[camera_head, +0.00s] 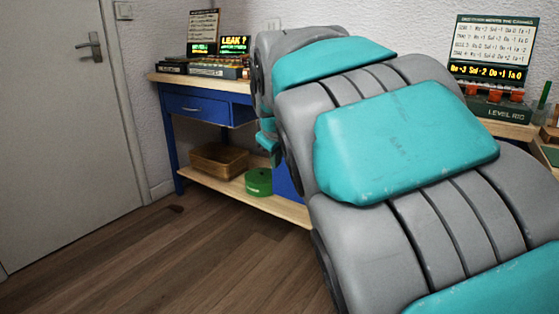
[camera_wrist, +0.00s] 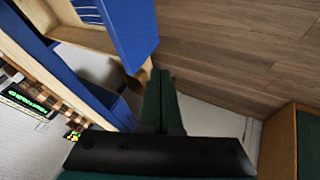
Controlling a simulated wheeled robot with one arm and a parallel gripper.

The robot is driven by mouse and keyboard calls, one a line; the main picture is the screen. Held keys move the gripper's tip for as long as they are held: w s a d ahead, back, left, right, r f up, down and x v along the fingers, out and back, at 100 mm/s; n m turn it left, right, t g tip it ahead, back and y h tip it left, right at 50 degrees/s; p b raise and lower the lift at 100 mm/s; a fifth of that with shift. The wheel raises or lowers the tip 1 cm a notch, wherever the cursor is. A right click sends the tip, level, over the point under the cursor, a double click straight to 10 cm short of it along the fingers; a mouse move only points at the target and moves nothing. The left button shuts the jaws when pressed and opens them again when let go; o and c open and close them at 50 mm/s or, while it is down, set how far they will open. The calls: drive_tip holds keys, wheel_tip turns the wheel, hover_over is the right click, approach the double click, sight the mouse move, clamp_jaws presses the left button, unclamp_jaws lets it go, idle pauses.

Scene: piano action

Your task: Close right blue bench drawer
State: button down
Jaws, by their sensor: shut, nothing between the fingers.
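The blue bench with its wooden top (camera_head: 165,78) stands at the back left in the head view. Its left blue drawer (camera_head: 195,106) looks shut. My own arm hides the bench's right part and my gripper there. In the wrist view a blue drawer front (camera_wrist: 130,35) stands out from the bench, with a striped item behind it; it appears to be an open drawer, likely the right one. My gripper (camera_wrist: 159,75) is shut and empty, its green fingers together. The fingertips are close beside the drawer front's lower corner; I cannot tell whether they touch.
A wooden box (camera_head: 218,160) and a green round item (camera_head: 258,182) are on the bench's lower shelf (camera_head: 235,198). Lit displays (camera_head: 235,45) stand on top. A door (camera_head: 60,120) is at left.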

sight(282, 171)
drive_tip(key=w+f, duration=0.2)
drive_tip(key=w+d+f, duration=0.1)
drive_tip(key=w+f, duration=0.1)
drive_tip(key=w, duration=0.1)
drive_tip(key=w+f, duration=0.2)
drive_tip(key=f, duration=0.1)
drive_tip(key=shift+w+d, duration=0.25)
drive_tip(key=shift+w, duration=0.05)
drive_tip(key=shift+w+d, duration=0.3)
drive_tip(key=shift+w, duration=0.15)
